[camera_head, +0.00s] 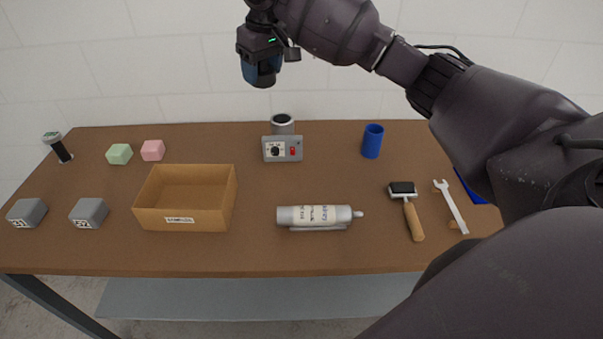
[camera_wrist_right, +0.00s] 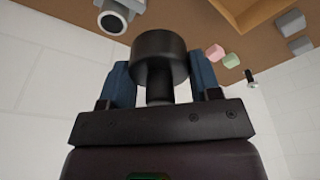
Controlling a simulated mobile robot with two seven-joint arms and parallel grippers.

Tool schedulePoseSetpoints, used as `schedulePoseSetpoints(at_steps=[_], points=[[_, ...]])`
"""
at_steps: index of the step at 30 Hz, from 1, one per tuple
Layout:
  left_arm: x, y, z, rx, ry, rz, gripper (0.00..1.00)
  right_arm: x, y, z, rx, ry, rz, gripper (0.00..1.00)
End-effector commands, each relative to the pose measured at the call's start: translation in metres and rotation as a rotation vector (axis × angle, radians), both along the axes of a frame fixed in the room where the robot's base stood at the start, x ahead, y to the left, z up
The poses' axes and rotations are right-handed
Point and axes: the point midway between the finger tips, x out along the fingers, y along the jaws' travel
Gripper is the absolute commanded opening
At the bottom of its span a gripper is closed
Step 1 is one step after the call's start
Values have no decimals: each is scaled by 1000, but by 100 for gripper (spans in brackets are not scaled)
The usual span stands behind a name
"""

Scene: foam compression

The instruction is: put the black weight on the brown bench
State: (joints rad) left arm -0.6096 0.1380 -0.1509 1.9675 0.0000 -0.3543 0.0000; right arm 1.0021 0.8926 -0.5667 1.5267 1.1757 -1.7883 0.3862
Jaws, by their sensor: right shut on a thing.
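My right gripper (camera_head: 262,66) is shut on the black weight (camera_head: 264,82) and holds it in the air, above the back of the brown bench (camera_head: 330,180). In the right wrist view, the black weight (camera_wrist_right: 159,52) shows as a wide round disc with a narrower neck, between the two blue fingers of the right gripper (camera_wrist_right: 160,90). The weight is clear of the bench. My left gripper is not in view.
Near the back stand a grey cylinder (camera_head: 283,122), a control box (camera_head: 281,149) and a blue cup (camera_head: 372,141). An open carton (camera_head: 150,215), a tube (camera_head: 312,215), a roller (camera_head: 412,215) and a wrench (camera_head: 452,206) lie forward. Bare bench shows between carton and control box.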

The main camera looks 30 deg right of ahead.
Motion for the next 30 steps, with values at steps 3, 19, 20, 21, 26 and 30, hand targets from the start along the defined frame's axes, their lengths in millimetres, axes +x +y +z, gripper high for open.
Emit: schedulePoseSetpoints(at_steps=[3,19,20,21,26,30], points=[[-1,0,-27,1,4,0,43,0,1,-26,1,-2,1,13],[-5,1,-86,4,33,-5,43,6,1,-111,1,42,1,13],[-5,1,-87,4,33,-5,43,6,1,-113,1,42,1,13],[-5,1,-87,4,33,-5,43,6,1,-116,1,43,1,13],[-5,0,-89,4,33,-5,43,5,0,-142,0,45,1,13],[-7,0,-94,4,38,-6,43,5,0,-171,0,46,1,13]])
